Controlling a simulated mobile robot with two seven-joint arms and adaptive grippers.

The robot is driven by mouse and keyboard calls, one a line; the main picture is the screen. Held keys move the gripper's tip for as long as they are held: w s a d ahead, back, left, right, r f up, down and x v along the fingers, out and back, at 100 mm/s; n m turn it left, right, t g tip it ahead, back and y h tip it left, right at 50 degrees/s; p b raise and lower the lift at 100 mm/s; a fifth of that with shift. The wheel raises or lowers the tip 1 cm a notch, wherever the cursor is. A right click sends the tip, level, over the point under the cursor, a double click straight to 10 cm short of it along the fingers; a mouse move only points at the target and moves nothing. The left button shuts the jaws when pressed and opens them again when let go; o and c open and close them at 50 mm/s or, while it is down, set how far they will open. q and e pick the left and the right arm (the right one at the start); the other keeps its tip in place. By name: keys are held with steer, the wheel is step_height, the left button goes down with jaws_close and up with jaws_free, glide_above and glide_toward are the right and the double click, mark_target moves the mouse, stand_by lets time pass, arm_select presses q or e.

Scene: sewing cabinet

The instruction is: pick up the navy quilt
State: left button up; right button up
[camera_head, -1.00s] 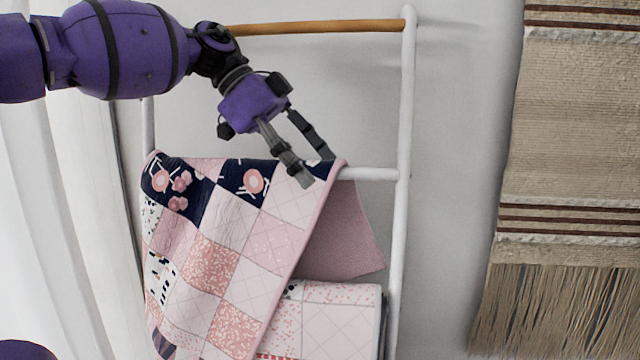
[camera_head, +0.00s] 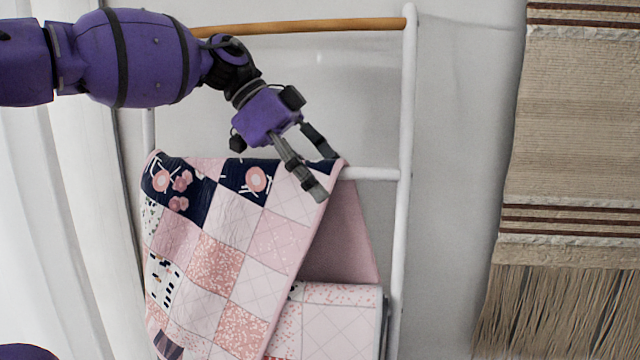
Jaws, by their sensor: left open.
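The quilt (camera_head: 237,235) hangs over the middle rung of a white ladder rack. It is a patchwork of pink and white squares with navy floral patches along its top. Its plain pink back shows at the right. My left gripper (camera_head: 322,176) is open at the quilt's top right corner. One finger is in front of the patchwork face and the other is at the top edge, its tip partly hidden behind the quilt. I cannot tell whether the fingers touch the cloth. My right gripper is not in view.
A second folded pink patchwork quilt (camera_head: 340,325) hangs lower on the ladder rack (camera_head: 403,120). The rack's wooden top rung (camera_head: 320,26) runs close behind my left arm. A fringed woven hanging (camera_head: 565,150) is at the right, a white curtain (camera_head: 70,220) at the left.

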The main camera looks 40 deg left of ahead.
arm_select(q)
steer(key=shift+c, duration=0.5)
steer(key=shift+w+f, duration=0.15)
steer(key=shift+f, duration=0.05)
steer(key=c, duration=0.8)
